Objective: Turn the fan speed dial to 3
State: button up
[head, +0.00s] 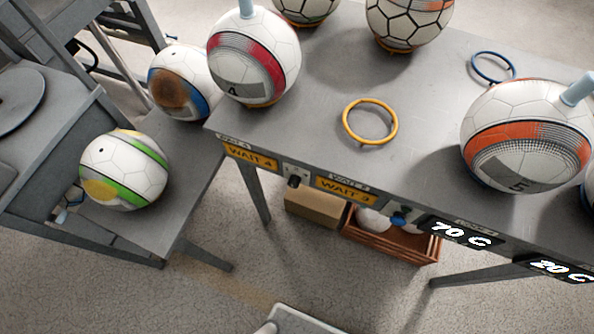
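No dial marked as a fan speed dial can be made out. A dark knob (293,180) sits on the front edge of the grey table, between the plates "WAIT 4" (250,157) and "WAIT 3" (345,190). A blue knob (399,219) sits further right on the same edge, beside a display reading "70 C" (461,234). A small fitting with a pale blue end (64,214) shows at the left bench, partly hidden by a ball. No numbers or pointer marks are legible on these. My gripper is not in view.
The grey table (330,60) bears several balls, a yellow ring (370,122) and a blue ring (493,67). A green-striped ball (125,170) and a brown-blue ball (183,82) are at the left bench. A crate (390,243) stands underneath. Floor in front is mostly clear.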

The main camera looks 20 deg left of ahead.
aim_at(295, 181)
jog(key=k+j, duration=0.15)
jog(key=j, duration=0.2)
jog(key=k+j, duration=0.15)
jog(key=j, duration=0.25)
jog(key=k+j, duration=0.15)
jog(key=j, duration=0.2)
jog(key=k+j, duration=0.15)
jog(key=j, duration=0.25)
jog(key=u, duration=0.05)
